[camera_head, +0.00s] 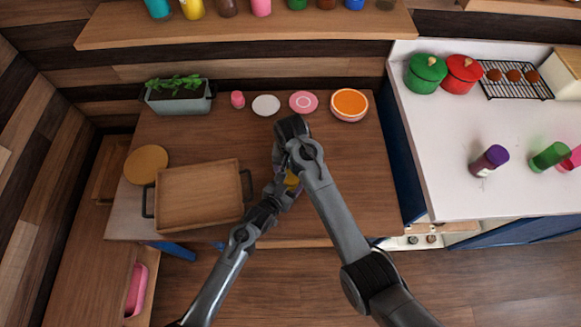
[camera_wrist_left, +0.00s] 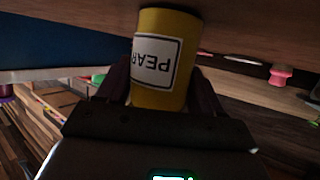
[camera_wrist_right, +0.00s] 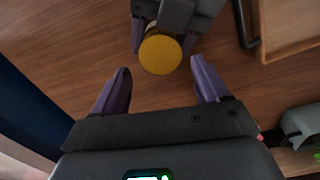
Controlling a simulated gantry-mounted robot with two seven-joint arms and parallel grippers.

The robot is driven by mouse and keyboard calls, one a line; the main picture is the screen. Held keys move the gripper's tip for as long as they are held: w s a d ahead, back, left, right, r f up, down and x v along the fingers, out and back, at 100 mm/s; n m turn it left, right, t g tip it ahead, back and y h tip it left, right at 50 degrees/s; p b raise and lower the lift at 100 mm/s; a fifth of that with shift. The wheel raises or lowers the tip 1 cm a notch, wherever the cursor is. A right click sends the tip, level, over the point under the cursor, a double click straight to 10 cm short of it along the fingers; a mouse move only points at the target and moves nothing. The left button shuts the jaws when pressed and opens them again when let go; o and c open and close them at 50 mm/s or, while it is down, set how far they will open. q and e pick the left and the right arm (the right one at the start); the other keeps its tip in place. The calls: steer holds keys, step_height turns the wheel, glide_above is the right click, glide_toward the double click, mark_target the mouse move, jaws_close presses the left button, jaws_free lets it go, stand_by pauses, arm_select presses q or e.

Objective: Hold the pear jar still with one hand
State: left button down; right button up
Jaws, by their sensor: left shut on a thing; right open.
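The pear jar is yellow with a white label reading PEAR. In the left wrist view the jar (camera_wrist_left: 152,97) stands between the fingers of my left gripper (camera_wrist_left: 162,85), which is shut on it. In the right wrist view the round yellow top of the jar (camera_wrist_right: 160,54) shows from above. My right gripper (camera_wrist_right: 161,70) is open, its fingers apart and clear of the jar, just above it. In the head view only a bit of the yellow jar (camera_head: 291,179) shows, mostly hidden by my arms.
On the wooden table a wooden tray (camera_head: 200,198) with dark handles stands left of the jar. A planter (camera_head: 178,104), a pink jar (camera_head: 237,99) and several plates (camera_head: 265,106) line the back. The table right of my arms is bare. A white counter (camera_head: 450,133) stands further right.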

mark_target(290, 176)
step_height(290, 176, up, 3)
steer(key=shift+r+n, duration=0.2)
steer(key=shift+n, duration=0.6)
steer(key=shift+f, duration=4.05)
steer(key=c, duration=0.9)
arm_select(q)
steer(key=shift+d, duration=0.1)
arm_select(e)
steer(key=o, duration=1.3)
steer(key=shift+c, duration=0.2)
step_height(290, 176, up, 12)
